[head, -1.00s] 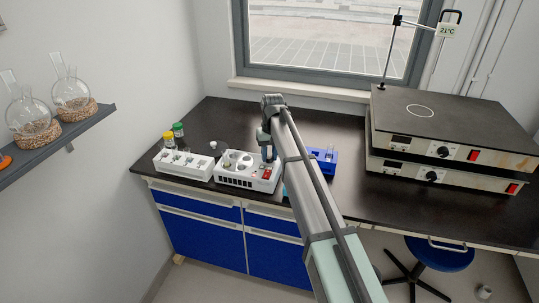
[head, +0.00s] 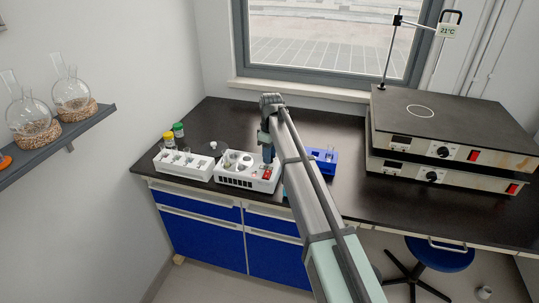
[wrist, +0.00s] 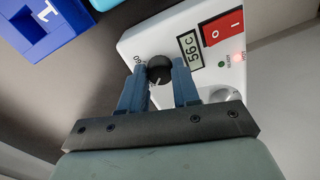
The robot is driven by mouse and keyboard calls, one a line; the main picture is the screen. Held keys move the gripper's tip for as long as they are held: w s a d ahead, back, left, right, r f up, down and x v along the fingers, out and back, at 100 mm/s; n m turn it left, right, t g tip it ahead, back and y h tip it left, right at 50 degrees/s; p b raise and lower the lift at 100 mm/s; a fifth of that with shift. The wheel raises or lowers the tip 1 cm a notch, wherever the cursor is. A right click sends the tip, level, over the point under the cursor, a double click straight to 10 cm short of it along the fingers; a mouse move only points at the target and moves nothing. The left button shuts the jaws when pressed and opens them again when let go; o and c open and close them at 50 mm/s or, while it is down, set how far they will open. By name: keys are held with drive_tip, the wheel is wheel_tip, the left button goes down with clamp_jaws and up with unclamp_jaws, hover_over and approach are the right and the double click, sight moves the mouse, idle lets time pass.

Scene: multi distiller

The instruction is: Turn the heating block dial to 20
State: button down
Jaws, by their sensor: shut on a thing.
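The white heating block (head: 245,181) stands on the black bench, and my arm partly hides its right end. In the wrist view the heating block (wrist: 150,40) shows a round black dial (wrist: 159,69) with a pale pointer mark. Its small display (wrist: 190,49) lies sideways and seems to read 56 C. My gripper (wrist: 160,76) has its two blue fingers on either side of the dial and is shut on it.
A red switch (wrist: 222,28) and a lit red lamp sit near the display. A blue rack (head: 321,161) stands close on the right, a white vial holder (head: 184,165) on the left. Stacked hotplates (head: 450,125) stand at the far right.

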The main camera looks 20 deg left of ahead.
drive_tip(key=c, duration=1.9)
unclamp_jaws()
drive_tip(key=shift+n, duration=0.4)
clamp_jaws()
drive_tip(key=o, duration=1.1)
unclamp_jaws()
drive_tip(key=shift+r, duration=0.1)
drive_tip(key=r, duration=1.3)
drive_tip(key=shift+w+d+r, duration=0.1)
drive_tip(key=shift+w+r, duration=0.2)
drive_tip(key=shift+w, duration=0.05)
